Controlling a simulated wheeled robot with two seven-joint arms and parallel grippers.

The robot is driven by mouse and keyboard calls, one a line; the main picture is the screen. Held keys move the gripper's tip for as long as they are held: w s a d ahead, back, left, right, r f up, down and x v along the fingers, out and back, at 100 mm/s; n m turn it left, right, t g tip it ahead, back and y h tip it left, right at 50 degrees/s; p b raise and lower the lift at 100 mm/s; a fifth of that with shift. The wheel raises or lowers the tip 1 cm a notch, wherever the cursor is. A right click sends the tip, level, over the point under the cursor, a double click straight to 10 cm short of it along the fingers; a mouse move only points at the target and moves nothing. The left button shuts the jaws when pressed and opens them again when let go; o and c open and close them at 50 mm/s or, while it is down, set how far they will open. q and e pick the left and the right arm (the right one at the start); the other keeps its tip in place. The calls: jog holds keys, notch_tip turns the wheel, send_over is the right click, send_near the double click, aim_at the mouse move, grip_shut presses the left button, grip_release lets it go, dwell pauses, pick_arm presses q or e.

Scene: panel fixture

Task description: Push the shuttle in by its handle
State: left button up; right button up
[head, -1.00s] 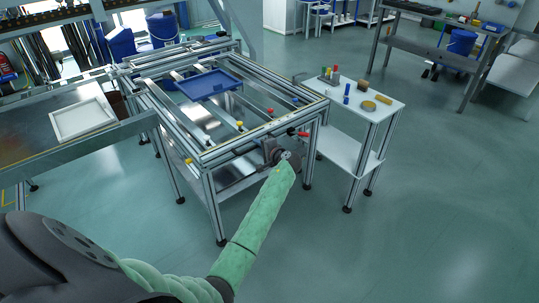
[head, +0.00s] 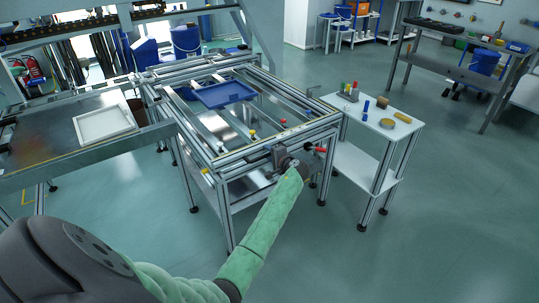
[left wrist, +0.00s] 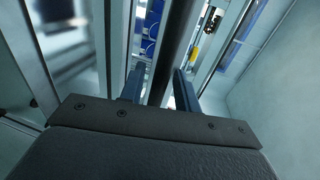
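The panel fixture (head: 240,152) is an aluminium frame table with rails, and a blue tray (head: 225,95) lies across its top. I cannot tell for certain which part is the shuttle. My left gripper (head: 290,163) is at the fixture's front side, below the top edge and left of a red-ended lever (head: 320,149). In the left wrist view, the two fingers (left wrist: 160,88) stand apart. A dark bar (left wrist: 178,45), perhaps the handle, runs between or just beyond them, with gaps visible beside it. Contact is unclear. My right gripper is not in view.
A white side table (head: 385,122) with small coloured items stands to the right of the fixture. A bench with a white frame (head: 103,124) stands to the left. The floor in front and to the right is clear.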

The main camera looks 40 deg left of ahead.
pick_arm(q)
jog(key=shift+d, duration=0.1)
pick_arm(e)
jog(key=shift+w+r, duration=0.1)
